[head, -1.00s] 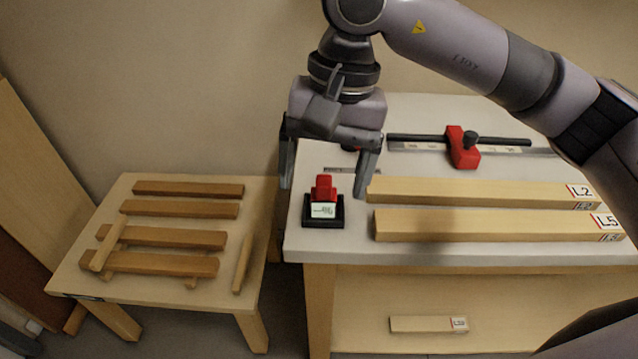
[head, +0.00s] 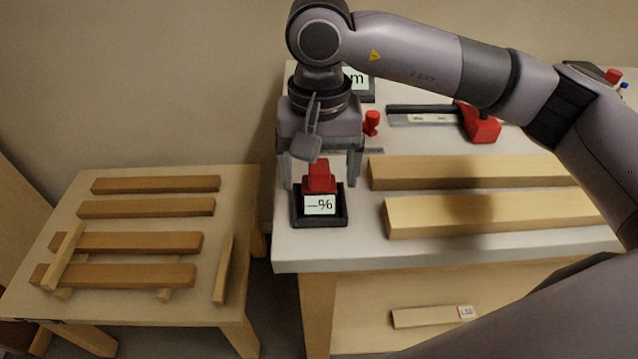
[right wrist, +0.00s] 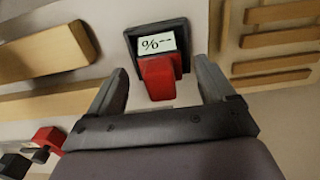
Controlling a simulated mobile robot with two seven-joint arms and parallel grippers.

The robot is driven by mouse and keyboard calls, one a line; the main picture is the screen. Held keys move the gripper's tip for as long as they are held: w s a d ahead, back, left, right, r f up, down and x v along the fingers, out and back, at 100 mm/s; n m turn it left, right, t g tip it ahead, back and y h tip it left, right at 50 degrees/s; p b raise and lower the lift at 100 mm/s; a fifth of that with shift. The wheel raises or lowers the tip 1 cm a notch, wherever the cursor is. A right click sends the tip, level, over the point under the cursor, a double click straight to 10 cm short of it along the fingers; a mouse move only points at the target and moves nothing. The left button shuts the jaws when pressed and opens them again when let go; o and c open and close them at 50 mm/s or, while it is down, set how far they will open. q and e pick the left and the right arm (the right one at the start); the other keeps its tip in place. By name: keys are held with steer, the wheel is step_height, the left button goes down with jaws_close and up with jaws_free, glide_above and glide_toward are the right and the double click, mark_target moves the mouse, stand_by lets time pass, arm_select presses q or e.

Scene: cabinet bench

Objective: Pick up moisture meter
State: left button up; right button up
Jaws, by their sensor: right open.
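The moisture meter (head: 319,178) is red with a white display reading "–%". It sits in or on a black square base (head: 339,219) at the left front corner of the white-topped bench. My right gripper (head: 322,182) is open and points down over the meter, one finger on each side of the red part. In the right wrist view the red meter (right wrist: 157,78) lies between the tips of the open right gripper (right wrist: 162,75), with gaps on both sides. I cannot tell how high the tips are. My left gripper is not in view.
Two long wooden bars (head: 480,213) lie right of the meter on the bench (head: 440,249). A red clamp-like tool (head: 480,124) and a small red object (head: 372,123) are behind. A lower table (head: 140,308) with several wooden slats stands left.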

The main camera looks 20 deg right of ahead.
steer(key=shift+f, duration=0.75)
steer(key=c, duration=1.2)
steer(key=shift+c, duration=0.2)
steer(key=shift+r, duration=0.2)
step_height(320, 180, up, 20)
steer(key=p, duration=0.1)
steer(key=shift+f, duration=0.15)
steer(key=o, duration=0.6)
steer(key=c, duration=0.6)
